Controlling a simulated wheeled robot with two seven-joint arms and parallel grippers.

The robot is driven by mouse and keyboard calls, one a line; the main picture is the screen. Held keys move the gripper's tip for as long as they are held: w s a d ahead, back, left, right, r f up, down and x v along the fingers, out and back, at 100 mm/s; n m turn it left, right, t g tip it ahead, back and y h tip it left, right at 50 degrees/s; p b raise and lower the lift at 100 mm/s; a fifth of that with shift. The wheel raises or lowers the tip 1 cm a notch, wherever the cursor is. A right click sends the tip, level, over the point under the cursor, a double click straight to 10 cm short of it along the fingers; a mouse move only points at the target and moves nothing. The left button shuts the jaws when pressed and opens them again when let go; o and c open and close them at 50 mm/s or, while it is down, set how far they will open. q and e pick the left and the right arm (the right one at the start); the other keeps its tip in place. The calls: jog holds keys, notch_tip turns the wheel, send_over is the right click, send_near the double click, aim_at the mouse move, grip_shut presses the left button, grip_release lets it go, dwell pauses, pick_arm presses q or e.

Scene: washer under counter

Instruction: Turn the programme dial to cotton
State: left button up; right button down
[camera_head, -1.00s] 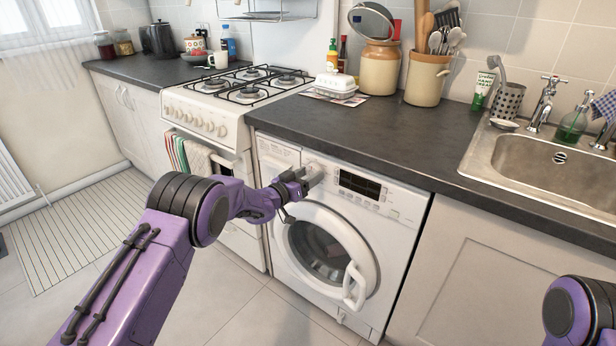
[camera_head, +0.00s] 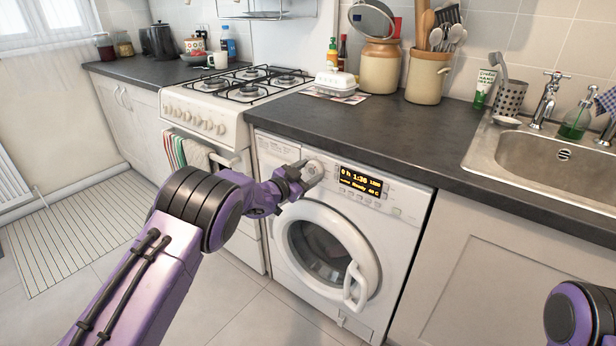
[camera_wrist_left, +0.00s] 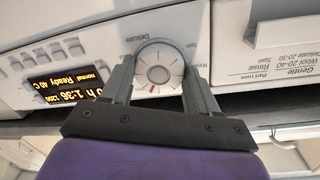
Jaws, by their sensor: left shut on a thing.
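The programme dial (camera_head: 314,170) is a round white-grey knob on the upper front panel of the white washing machine (camera_head: 385,262). My left gripper (camera_head: 304,175) reaches it from the left and is shut on it. In the left wrist view the fingers stand either side of the dial (camera_wrist_left: 159,66), and a small red mark shows at its lower edge. "Delicate" is printed around it, upside down there. The display (camera_head: 360,182) is lit yellow with 1:36 and "Ready 40 C". My right gripper is out of view.
The round washer door (camera_head: 325,245) is shut, its handle (camera_head: 352,285) at its right. The dark counter (camera_head: 420,140) overhangs above the panel. The cooker (camera_head: 205,120) with a striped towel stands to the left. The floor in front is clear.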

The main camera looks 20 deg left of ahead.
pick_arm(q)
jog(key=shift+m, duration=0.6)
jog(key=o, duration=1.1)
jog(key=shift+c, duration=0.2)
jog(key=shift+s, duration=0.1)
jog(key=v, duration=1)
jog(key=shift+s, duration=0.2)
jog(key=shift+a, duration=0.1)
